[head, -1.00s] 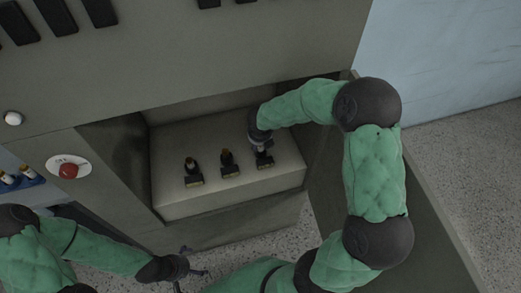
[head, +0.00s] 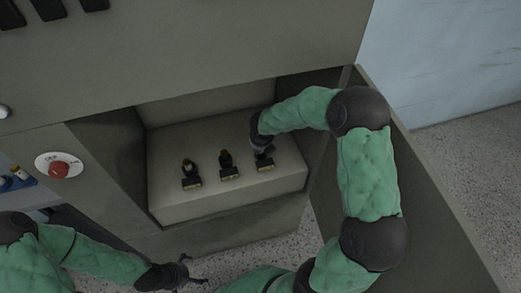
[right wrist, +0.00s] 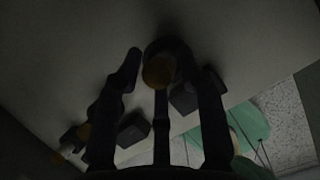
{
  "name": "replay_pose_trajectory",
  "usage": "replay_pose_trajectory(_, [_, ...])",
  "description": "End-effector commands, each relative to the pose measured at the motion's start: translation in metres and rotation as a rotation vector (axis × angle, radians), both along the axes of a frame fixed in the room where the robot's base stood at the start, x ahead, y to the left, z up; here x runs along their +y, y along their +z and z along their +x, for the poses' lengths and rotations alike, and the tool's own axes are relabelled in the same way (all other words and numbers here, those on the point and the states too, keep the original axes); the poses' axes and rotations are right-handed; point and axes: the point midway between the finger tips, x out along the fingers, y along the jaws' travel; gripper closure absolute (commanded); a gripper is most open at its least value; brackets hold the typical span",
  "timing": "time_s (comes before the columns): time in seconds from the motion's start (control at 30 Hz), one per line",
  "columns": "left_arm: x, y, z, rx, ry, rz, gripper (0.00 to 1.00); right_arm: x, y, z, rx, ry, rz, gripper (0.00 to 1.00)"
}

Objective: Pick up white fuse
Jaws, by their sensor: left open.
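Three dark fuse holders stand in a row on a pale ledge inside an open cabinet: the left (head: 192,183), the middle (head: 229,173) and the right one (head: 265,165). The left holder carries a fuse (head: 187,165) with a pale top. My right gripper (head: 262,148) reaches down over the right holder and hides its fuse. In the dim right wrist view, its fingers are apart on either side of a yellowish round fuse end (right wrist: 158,71); no firm grip shows, and white is not clear. My left gripper (head: 195,270) is open and empty, low in front of the cabinet.
The compartment's side walls and top edge surround my right arm. An open door panel (head: 425,205) stands at the right. A red knob (head: 59,169) sits on the left panel. A blue rack (head: 18,184) with orange-topped fuses is at the far left.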

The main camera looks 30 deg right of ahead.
Motion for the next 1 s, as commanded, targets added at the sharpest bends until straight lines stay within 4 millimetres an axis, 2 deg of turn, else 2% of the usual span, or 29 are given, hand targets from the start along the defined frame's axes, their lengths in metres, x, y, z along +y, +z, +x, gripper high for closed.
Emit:
replay_pose_trajectory(0.03, [0.000,0.000,0.000,0.000,0.000,0.000,0.00,0.000,0.000,0.000,0.000,0.000,0.000,0.85])
replay_pose_trajectory(0.1, [0.000,0.000,0.000,0.000,0.000,0.000,0.00,0.000,0.000,0.000,0.000,0.000,0.000,1.00])
replay_pose_trajectory(0.57, [0.000,0.004,0.000,0.000,0.000,0.000,0.00,0.000,0.004,0.000,0.001,0.000,0.000,1.00])
replay_pose_trajectory(0.9, [0.000,0.030,0.000,0.000,0.000,0.000,0.00,0.000,0.035,0.000,0.000,0.000,0.000,1.00])
replay_pose_trajectory(1.0, [0.000,0.038,0.000,0.000,0.000,0.000,0.00,0.004,0.051,-0.012,-0.001,0.000,0.000,1.00])
